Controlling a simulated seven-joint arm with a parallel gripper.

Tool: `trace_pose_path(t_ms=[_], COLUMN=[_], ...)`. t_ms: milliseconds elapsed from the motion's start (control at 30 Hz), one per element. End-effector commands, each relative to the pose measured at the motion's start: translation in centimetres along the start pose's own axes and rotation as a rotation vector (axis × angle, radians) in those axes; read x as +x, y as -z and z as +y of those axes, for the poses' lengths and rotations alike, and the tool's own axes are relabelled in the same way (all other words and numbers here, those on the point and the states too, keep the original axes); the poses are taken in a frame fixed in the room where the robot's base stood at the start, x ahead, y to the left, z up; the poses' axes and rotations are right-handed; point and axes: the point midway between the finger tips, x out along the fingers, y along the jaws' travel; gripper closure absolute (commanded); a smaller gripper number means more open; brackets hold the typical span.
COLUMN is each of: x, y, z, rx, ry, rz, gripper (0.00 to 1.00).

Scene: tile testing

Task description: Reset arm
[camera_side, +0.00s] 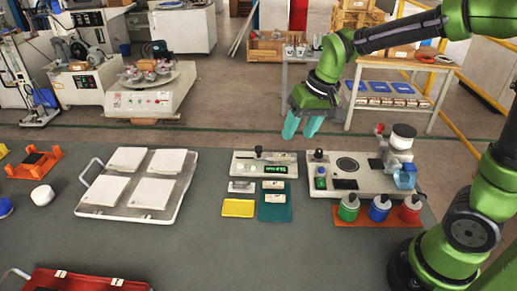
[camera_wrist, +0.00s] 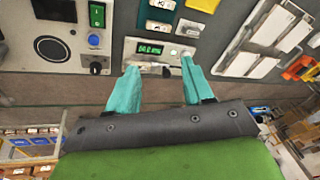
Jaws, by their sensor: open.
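My gripper (camera_side: 302,125) has teal fingers and hangs in the air above the back edge of the grey table, behind the small display instrument. In the wrist view my gripper (camera_wrist: 158,88) has its two fingers apart with nothing between them. The display instrument (camera_side: 242,160) with a green readout stands on the table. It also shows just beyond the fingertips in the wrist view (camera_wrist: 130,52). My arm is green, bent over from the right side.
A tray (camera_side: 170,209) with several white tiles lies at left. A test device (camera_side: 328,184) stands at right, with green, blue and red bottles (camera_side: 379,211) on an orange mat (camera_side: 390,222) before it. Orange holders (camera_side: 33,164) sit far left. The table front middle is clear.

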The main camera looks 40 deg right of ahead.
Motion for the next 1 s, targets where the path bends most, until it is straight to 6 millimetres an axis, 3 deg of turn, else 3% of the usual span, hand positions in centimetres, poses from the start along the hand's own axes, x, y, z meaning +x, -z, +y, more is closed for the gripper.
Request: trace_pose_path(t_ms=[33, 133, 300, 400, 633, 1000], x=[-1.6, -3.7, -6.0, -7.0, -8.8, -8.9], y=[-1.6, -4.7, -9.2, -10.9, -11.7, -11.6], z=[0.3, 0.8, 1.7, 2.1, 2.2, 2.2], rx=[0.005, 0.014, 0.021, 0.021, 0.014, 0.014], ry=[0.021, 0.06, 0.12, 0.145, 0.176, 0.177], rz=[0.03, 0.081, 0.173, 0.223, 0.304, 0.307], gripper=[0.49, 0.49, 0.49, 0.49, 0.49, 0.49])
